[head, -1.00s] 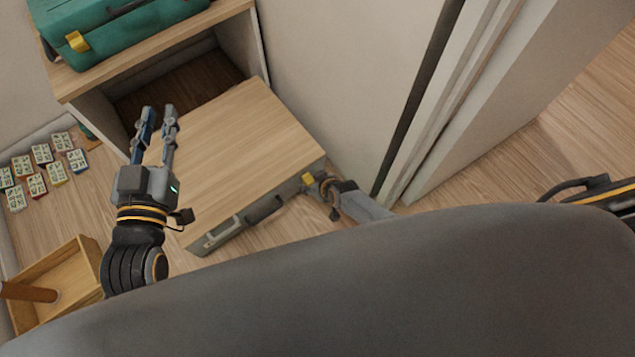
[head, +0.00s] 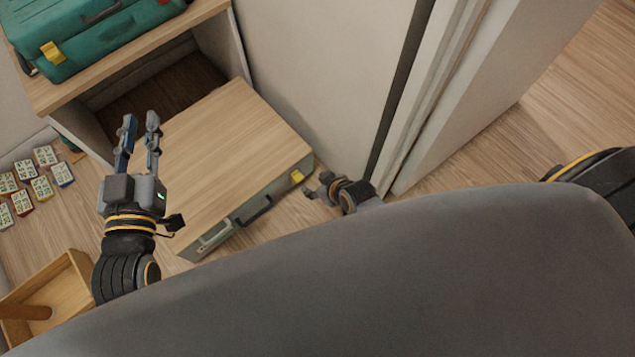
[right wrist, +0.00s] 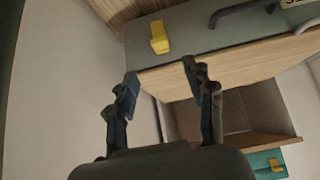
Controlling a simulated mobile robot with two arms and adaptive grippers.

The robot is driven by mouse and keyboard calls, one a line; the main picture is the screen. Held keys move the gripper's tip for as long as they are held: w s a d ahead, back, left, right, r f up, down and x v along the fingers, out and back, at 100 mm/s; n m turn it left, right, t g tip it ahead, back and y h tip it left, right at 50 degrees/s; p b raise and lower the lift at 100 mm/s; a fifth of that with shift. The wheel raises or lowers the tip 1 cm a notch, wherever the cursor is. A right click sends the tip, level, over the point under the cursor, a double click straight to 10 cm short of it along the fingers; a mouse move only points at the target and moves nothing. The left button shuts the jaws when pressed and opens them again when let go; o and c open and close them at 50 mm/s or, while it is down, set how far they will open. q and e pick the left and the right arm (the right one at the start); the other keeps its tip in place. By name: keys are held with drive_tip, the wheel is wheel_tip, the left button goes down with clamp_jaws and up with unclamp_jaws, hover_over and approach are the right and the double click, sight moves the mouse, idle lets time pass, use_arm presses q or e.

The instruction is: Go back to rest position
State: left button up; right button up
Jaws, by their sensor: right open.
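My left gripper (head: 139,122) is empty and its two fingers stand apart, above the left side of a wooden-topped grey case (head: 235,140). My right gripper (head: 318,184) is low by the right corner of the case, just right of its yellow latch (head: 297,177), and partly hidden by my body. In the right wrist view the right gripper's fingers (right wrist: 158,78) are wide apart with nothing between them. The case front there shows the yellow latch (right wrist: 159,37) and a dark handle, beyond the fingertips.
A teal case (head: 85,35) lies on the wooden cabinet (head: 190,22). Several mahjong-like tiles (head: 42,187) and a wooden box (head: 65,285) are on the floor at left. A wall (head: 320,70) and door frame (head: 440,130) stand at right; open floor lies beyond.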

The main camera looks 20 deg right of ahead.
drive_tip(key=shift+s+d+r, duration=0.1)
drive_tip(key=shift+s+r, duration=0.1)
drive_tip(key=shift+r, duration=0.05)
idle(0.4)
